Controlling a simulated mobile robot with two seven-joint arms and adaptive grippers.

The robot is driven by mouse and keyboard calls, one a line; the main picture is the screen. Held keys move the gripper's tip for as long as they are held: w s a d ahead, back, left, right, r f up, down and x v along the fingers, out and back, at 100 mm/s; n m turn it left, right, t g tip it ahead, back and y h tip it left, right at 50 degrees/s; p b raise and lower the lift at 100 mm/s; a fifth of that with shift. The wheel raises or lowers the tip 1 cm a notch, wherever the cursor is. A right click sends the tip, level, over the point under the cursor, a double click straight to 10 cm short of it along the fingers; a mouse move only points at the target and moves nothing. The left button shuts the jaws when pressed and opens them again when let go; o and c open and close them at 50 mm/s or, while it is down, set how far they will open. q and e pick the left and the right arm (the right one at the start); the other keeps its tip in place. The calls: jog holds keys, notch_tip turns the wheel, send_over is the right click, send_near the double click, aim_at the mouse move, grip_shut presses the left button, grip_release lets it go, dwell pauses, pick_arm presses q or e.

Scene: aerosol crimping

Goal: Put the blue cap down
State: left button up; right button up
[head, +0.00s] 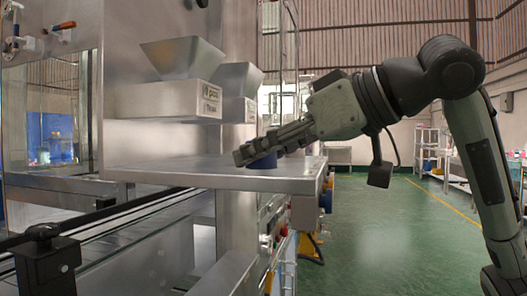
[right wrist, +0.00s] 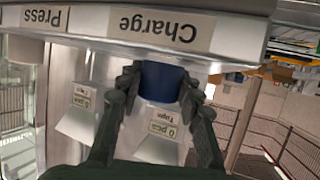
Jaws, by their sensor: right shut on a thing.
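The blue cap (head: 263,161) is between the fingers of my right gripper (head: 262,150), over the front right part of the steel shelf (head: 190,173). It is at or just above the shelf surface; I cannot tell whether it touches. In the right wrist view, which is upside down, the blue cap (right wrist: 161,82) sits between the two dark fingertips of my right gripper (right wrist: 160,88), close to the shelf edge with the "Charge" label (right wrist: 161,26). My right gripper is shut on the cap. My left gripper is not in view.
A black-edged conveyor rail (head: 120,212) runs below left. Free shelf lies left of the cap. Green floor (head: 375,225) is open at right.

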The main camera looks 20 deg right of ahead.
jog(key=o, duration=0.7)
jog(key=shift+f, duration=0.15)
jog(key=shift+r, duration=0.25)
jog(key=v, duration=1.2)
